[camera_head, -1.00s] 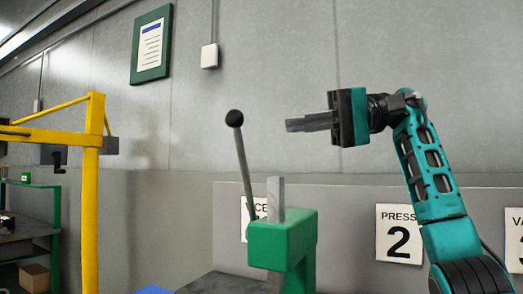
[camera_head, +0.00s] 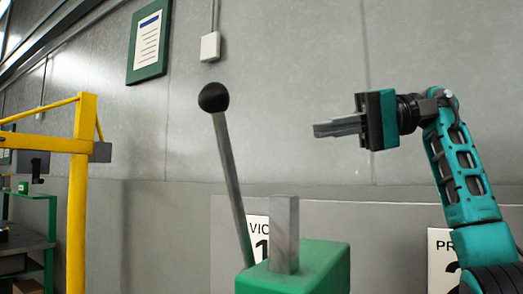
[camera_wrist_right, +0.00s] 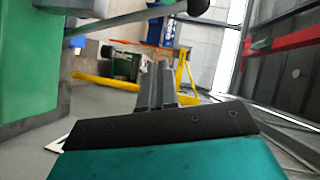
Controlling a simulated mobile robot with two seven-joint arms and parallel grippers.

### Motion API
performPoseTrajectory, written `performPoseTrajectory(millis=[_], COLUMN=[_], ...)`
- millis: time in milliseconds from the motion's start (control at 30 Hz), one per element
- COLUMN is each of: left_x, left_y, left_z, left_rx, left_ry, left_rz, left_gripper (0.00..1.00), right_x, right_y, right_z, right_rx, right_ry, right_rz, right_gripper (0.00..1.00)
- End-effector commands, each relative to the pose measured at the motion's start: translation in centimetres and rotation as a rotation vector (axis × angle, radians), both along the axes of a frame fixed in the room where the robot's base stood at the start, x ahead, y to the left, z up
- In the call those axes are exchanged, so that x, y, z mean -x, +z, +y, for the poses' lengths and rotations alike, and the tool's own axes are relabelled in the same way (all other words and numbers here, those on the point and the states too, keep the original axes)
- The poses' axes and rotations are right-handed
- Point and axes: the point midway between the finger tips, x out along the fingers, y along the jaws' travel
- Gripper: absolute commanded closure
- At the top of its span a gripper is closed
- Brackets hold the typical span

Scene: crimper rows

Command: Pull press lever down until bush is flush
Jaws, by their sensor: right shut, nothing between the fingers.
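The press lever (camera_head: 231,180) is a grey rod with a black ball knob (camera_head: 214,97) on top. It stands up from beside the green press head (camera_head: 300,272), leaning a little to the left. A grey square ram (camera_head: 284,235) rises from the top of the press head. My right gripper (camera_head: 318,130) is shut and empty, to the right of the knob and a little lower, apart from it. In the right wrist view the shut fingers (camera_wrist_right: 155,85) point toward the lever rod (camera_wrist_right: 125,19) without visible contact. The bush is not in view. My left gripper is not in view.
A yellow frame (camera_head: 78,200) stands at the left. A grey wall with a green-framed notice (camera_head: 149,42) and a white box (camera_head: 210,46) is behind. A sign with a 1 (camera_head: 258,240) is partly hidden by the press. Space between gripper and knob is clear.

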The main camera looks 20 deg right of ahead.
Motion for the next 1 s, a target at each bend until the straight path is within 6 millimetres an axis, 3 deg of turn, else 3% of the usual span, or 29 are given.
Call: performPoseTrajectory(millis=[267,700,1000], left_x=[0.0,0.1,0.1], left_y=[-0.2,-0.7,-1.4], left_z=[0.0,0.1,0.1], left_rx=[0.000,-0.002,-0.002], left_ry=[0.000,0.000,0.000], left_rz=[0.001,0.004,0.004], left_gripper=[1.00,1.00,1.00], right_x=[-0.5,-3.4,-1.8], right_y=[-0.3,-2.0,-3.2], right_z=[1.4,9.8,12.4], right_rx=[0.001,-0.001,0.001], right_ry=[0.003,0.005,0.002], right_rz=[-0.001,0.000,-0.001], right_gripper=[1.00,1.00,1.00])
